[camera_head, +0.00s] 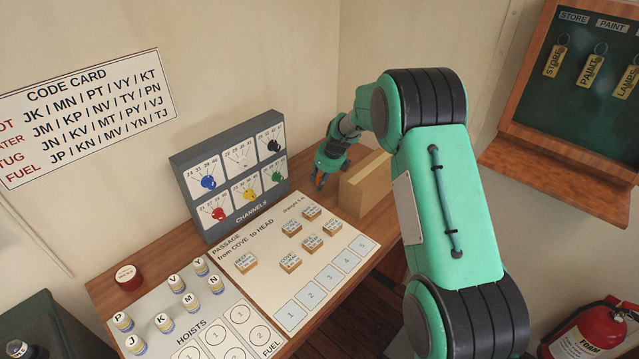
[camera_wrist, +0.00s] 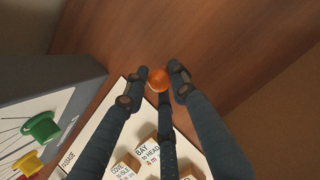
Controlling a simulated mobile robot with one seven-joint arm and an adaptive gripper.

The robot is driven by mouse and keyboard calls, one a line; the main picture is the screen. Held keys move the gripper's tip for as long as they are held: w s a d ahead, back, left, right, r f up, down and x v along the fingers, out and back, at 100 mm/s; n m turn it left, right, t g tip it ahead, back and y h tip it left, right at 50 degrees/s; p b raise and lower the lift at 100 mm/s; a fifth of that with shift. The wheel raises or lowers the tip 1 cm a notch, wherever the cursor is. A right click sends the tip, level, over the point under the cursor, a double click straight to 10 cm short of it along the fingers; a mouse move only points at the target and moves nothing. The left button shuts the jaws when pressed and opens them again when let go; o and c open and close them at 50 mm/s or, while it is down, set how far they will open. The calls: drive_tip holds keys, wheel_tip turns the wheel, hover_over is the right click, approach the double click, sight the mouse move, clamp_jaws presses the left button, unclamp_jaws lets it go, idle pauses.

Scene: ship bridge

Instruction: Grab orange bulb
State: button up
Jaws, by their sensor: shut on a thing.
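The orange bulb (camera_wrist: 157,80) shows in the wrist view as a small round orange thing between the fingertips of my gripper (camera_wrist: 160,84). My gripper is shut on it, with fingers on both sides and a dark finger below it in the picture. In the head view my gripper (camera_head: 319,180) points down over the wooden desk, between the channels panel and a cardboard-coloured box. Only a small orange patch shows there. I cannot tell whether the bulb touches the desk.
The grey channels panel (camera_head: 186,168) with coloured knobs stands left of my gripper. The tan box (camera_head: 366,186) stands close on the right. The passage board (camera_head: 262,262) with several small blocks lies in front. Several lettered hoist pieces (camera_head: 164,322) stand at front left.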

sight(320, 176)
drive_tip(key=shift+r, duration=0.1)
drive_tip(key=shift+r+p, duration=1.25)
drive_tip(key=shift+r, duration=3.7)
